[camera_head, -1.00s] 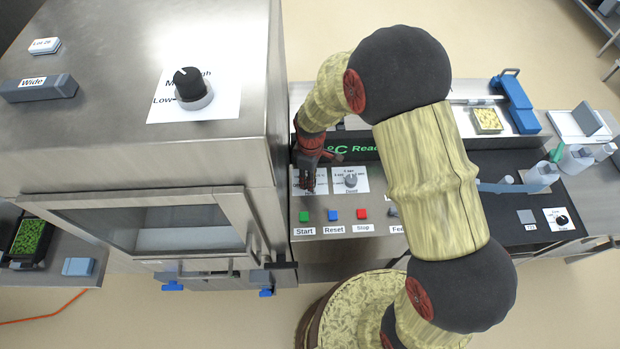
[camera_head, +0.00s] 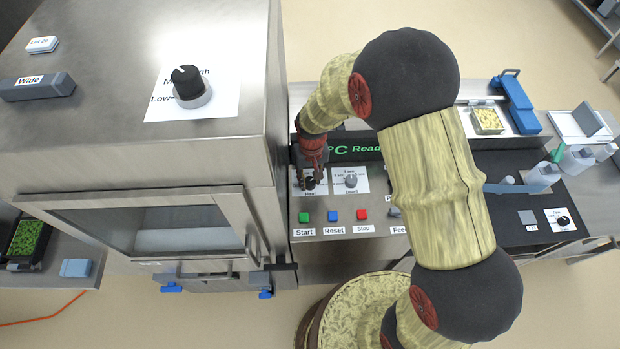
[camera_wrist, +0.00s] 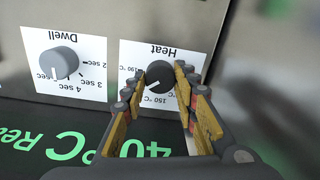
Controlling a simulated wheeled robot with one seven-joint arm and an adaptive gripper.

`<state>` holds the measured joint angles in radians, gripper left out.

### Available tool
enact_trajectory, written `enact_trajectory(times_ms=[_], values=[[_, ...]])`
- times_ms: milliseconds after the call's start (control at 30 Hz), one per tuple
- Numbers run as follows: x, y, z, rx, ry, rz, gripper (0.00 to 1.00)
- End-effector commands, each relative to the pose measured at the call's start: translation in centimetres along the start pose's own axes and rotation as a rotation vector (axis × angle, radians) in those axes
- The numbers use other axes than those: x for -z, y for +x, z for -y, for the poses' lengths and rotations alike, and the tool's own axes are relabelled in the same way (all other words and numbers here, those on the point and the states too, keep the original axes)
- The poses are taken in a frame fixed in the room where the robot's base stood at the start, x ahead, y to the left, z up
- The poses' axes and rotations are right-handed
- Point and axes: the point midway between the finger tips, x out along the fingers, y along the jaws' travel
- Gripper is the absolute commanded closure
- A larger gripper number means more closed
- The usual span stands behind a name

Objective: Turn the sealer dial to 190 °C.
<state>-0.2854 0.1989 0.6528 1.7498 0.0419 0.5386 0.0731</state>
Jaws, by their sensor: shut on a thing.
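My gripper (camera_wrist: 159,80) is shut on the Heat dial, one finger on each side. In the head view my gripper (camera_head: 309,183) is over the Heat label and hides most of the dial. A display (camera_head: 365,148) behind it shows green text ending in "C Ready", partly hidden.
The Dwell dial (camera_wrist: 59,63) is close beside the Heat dial; it also shows in the head view (camera_head: 350,180). Start (camera_head: 304,217), Reset (camera_head: 333,216) and Stop (camera_head: 362,214) buttons lie in front. A tall steel machine (camera_head: 140,150) stands close on the left.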

Motion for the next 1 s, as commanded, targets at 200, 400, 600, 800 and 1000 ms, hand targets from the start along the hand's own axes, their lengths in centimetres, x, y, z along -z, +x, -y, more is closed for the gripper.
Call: enact_trajectory(times_ms=[200,400,600,800,1000], values=[[0.1,-0.06,0.03,0.001,0.203,-0.007,0.96],[0.11,-0.06,0.03,0.001,0.381,-0.012,0.96],[0.11,-0.07,0.04,0.001,0.527,-0.015,0.96],[0.11,-0.08,0.04,0.001,0.627,-0.017,0.96],[0.11,-0.09,0.04,0.001,0.68,-0.018,0.96]])
